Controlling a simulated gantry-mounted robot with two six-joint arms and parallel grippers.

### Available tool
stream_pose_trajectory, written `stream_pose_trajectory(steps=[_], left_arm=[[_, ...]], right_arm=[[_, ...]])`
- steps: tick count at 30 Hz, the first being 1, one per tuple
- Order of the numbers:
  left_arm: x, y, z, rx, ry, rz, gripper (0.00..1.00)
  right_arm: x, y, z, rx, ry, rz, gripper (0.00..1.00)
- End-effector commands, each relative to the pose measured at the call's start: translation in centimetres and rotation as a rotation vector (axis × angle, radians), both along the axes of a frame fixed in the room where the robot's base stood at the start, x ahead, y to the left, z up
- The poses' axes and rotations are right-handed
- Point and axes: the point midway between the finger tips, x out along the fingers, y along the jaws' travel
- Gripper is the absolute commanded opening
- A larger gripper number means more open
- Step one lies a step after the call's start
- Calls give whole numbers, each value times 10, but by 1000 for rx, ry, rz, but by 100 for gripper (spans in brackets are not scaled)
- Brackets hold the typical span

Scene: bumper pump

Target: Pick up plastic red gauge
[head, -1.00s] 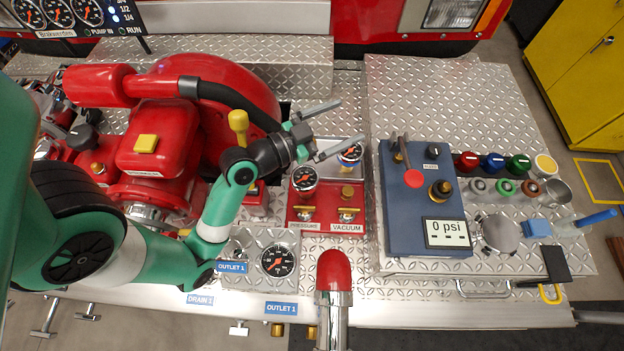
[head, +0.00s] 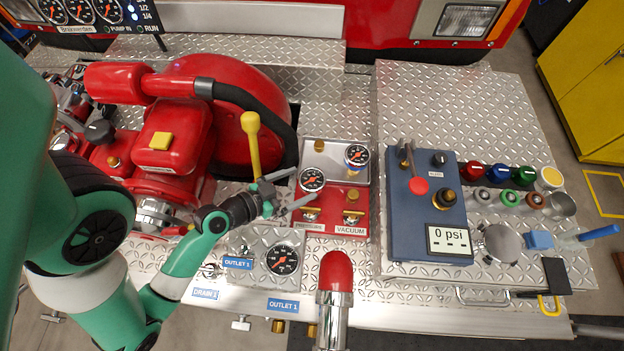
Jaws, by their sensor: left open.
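A small round gauge with a black dial (head: 312,179) sits above the PRESSURE label on the red valve panel (head: 345,230). A similar gauge (head: 357,155) stands to its upper right, on the VACUUM side. My left gripper (head: 303,187) is open and empty, coming in from the left. Its two fingers point at the pressure gauge, one tip near its upper left and one below it. In this view I cannot tell whether they touch it. A larger gauge (head: 282,259) is set in the metal plate below. My right gripper is not in view.
A yellow-knobbed lever (head: 251,130) rises just above my left gripper. The red pump (head: 225,95) with a black hose fills the left. A red-capped pipe (head: 335,275) stands in front. A blue box (head: 425,200) and several coloured caps lie right.

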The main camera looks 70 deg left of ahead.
Motion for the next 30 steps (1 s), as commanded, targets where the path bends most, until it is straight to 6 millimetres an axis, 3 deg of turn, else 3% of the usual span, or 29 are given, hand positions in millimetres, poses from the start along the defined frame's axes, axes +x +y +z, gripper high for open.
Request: stream_pose_trajectory(steps=[4, 11, 19, 27, 30], left_arm=[[21, 7, -7, 1, -2, -4, 100], [29, 10, -11, 1, -2, -1, 100], [66, 21, -27, 2, -4, -1, 100], [72, 23, -30, 0, -2, 0, 100], [72, 23, -30, 1, -2, 0, 86]], right_arm=[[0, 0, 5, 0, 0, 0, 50], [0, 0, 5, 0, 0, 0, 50], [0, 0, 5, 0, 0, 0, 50], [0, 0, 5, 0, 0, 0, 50], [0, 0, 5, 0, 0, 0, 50]])
